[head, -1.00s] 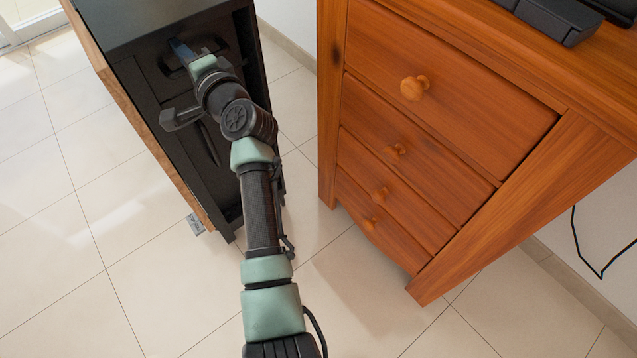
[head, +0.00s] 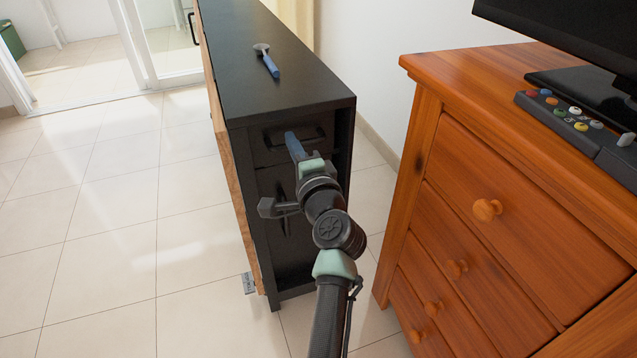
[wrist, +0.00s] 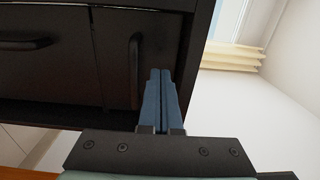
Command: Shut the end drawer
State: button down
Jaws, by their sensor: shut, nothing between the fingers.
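The end drawer (head: 265,158) is a small black front with a dark pull handle, at the top of the narrow end of a black cabinet (head: 290,88). It looks about flush with the cabinet end; a small gap cannot be ruled out. My gripper (head: 291,138) is shut and empty, its blue fingers pointing at the drawer front beside the handle. In the wrist view the closed fingertips (wrist: 160,74) lie over the drawer front, right of its upright handle (wrist: 136,70). Whether they touch it is unclear.
A door with a long handle (wrist: 24,43) sits beside the drawer in the wrist view. A blue-handled tool (head: 268,62) lies on the cabinet top. A wooden chest of drawers (head: 500,165) stands close on the right, bearing a controller with coloured buttons (head: 570,112). Tiled floor is clear at left.

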jog(key=p+v, duration=0.2)
jog(key=v, duration=0.6)
jog(key=shift+s+f, duration=0.15)
jog(key=shift+s, duration=0.05)
